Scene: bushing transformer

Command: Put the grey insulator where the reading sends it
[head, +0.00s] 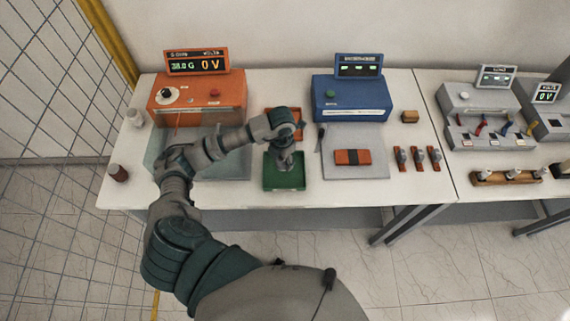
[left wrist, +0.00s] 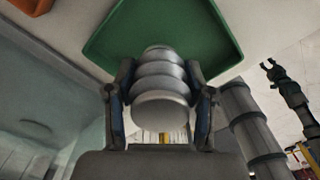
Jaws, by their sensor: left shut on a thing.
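The grey insulator (left wrist: 160,80) is ribbed and sits between the fingers of my left gripper (left wrist: 160,98), which is shut on it. In the head view my left gripper (head: 284,160) is over the green tray (head: 284,186), and the insulator is mostly hidden there. Whether the insulator touches the tray floor I cannot tell. An orange tray (head: 270,124) lies behind the green one, partly covered by my arm. The orange tester (head: 198,98) has a display (head: 197,63) reading "38.0 G" and "0 V". My right gripper (left wrist: 272,68) shows in the left wrist view, empty, its fingers apart.
A clear-walled tank (head: 225,168) is left of the green tray. A blue instrument (head: 350,98) stands behind a grey mat (head: 355,170) bearing an orange-brown block (head: 352,157). Several small orange parts (head: 418,158) lie to the right. A brown jar (head: 118,173) stands at far left.

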